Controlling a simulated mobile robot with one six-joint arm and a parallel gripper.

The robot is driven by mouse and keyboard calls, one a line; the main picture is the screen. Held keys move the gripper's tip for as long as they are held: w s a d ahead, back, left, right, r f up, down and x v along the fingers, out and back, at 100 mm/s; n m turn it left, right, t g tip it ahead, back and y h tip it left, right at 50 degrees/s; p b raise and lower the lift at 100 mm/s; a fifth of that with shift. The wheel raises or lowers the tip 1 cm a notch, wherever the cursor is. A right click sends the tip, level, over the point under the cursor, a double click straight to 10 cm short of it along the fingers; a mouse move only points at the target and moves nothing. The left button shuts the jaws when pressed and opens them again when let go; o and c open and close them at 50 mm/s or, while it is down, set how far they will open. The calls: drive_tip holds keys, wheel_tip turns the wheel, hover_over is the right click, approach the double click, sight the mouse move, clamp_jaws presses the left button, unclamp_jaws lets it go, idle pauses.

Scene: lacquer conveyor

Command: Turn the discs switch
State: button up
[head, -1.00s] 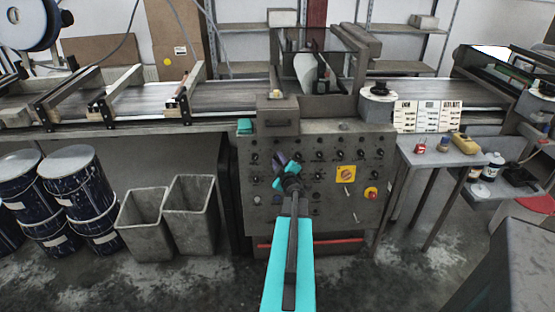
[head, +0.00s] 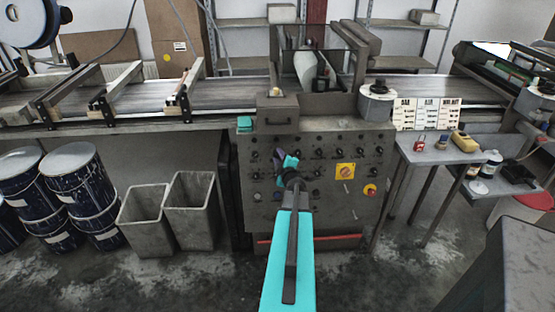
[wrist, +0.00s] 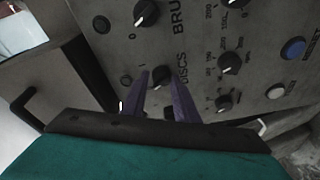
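The discs switch (wrist: 163,76) is a small black rotary knob on the grey control panel (head: 330,215). In the wrist view it lies beside the partly covered word "DISCS", with a "0" and a "1" marked near it. My gripper (wrist: 161,77) has two purple fingers set apart, and the knob shows in the gap between their tips. I cannot tell whether the fingertips touch the knob. In the head view my gripper (head: 280,156) is at the panel's left part, and my arm and gripper hide the switch there.
Other knobs (wrist: 145,13) and a blue button (wrist: 293,48) sit close by on the panel. A yellow switch plate (head: 345,171) and a red button (head: 370,190) are at its right. Grey bins (head: 145,220) and a small table (head: 440,150) flank the panel.

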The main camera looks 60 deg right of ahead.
drive_tip(key=o, duration=0.3)
drive_tip(key=shift+d, duration=0.15)
drive_tip(key=shift+a, duration=0.25)
drive_tip(key=shift+s+a, duration=0.1)
drive_tip(key=shift+s, duration=0.05)
drive_tip(key=p+v, duration=0.3)
drive_tip(key=v, duration=1)
drive_tip(key=shift+r+p, duration=0.1)
drive_tip(key=shift+p, duration=0.2)
drive_tip(key=shift+s, duration=0.15)
